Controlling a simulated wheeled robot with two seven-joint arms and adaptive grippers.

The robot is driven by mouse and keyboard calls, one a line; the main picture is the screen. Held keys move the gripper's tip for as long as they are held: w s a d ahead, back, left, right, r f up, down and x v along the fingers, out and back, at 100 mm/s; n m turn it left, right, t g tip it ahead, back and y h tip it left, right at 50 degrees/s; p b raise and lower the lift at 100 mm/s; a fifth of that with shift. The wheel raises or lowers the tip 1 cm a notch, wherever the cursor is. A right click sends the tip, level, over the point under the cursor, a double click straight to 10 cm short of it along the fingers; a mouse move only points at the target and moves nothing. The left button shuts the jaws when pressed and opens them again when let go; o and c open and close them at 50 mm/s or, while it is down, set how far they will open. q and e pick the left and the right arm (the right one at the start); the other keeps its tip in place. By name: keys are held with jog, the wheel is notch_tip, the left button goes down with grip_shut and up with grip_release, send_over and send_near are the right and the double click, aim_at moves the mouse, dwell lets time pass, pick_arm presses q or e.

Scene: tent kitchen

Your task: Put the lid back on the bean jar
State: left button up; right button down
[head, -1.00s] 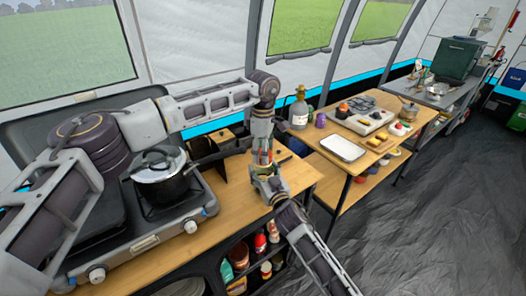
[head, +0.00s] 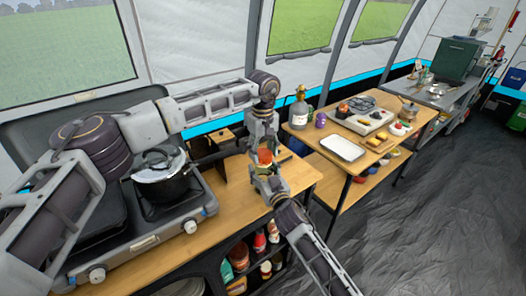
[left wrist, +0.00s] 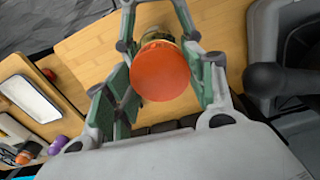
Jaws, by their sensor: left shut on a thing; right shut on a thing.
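The orange round lid (left wrist: 160,71) is between the green-padded fingers of my left gripper (left wrist: 160,60) in the left wrist view. The lid (head: 265,156) also shows small in the head view, where my left gripper (head: 263,147) comes down from above, shut on it. The bean jar (head: 266,169) is just below the lid, held by my right gripper (head: 267,173), which reaches up from the lower right. In the left wrist view the lid hides most of the jar, with a bit of it (left wrist: 154,36) showing behind. I cannot tell whether the lid is seated on the rim.
A stove with a lidded pot (head: 160,174) stands left of my grippers, under my left arm. The wooden counter (head: 297,174) is bare on the right. A second table with a white tray (head: 342,148) and food stands further right. Bottles (head: 259,242) fill the shelf below.

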pick_arm(q)
jog(key=m, duration=0.7)
jog(key=shift+w, duration=0.1)
jog(key=m, duration=0.7)
dwell(0.4)
jog(key=o, duration=0.7)
jog(key=shift+r, duration=0.1)
jog(key=shift+r, duration=2.15)
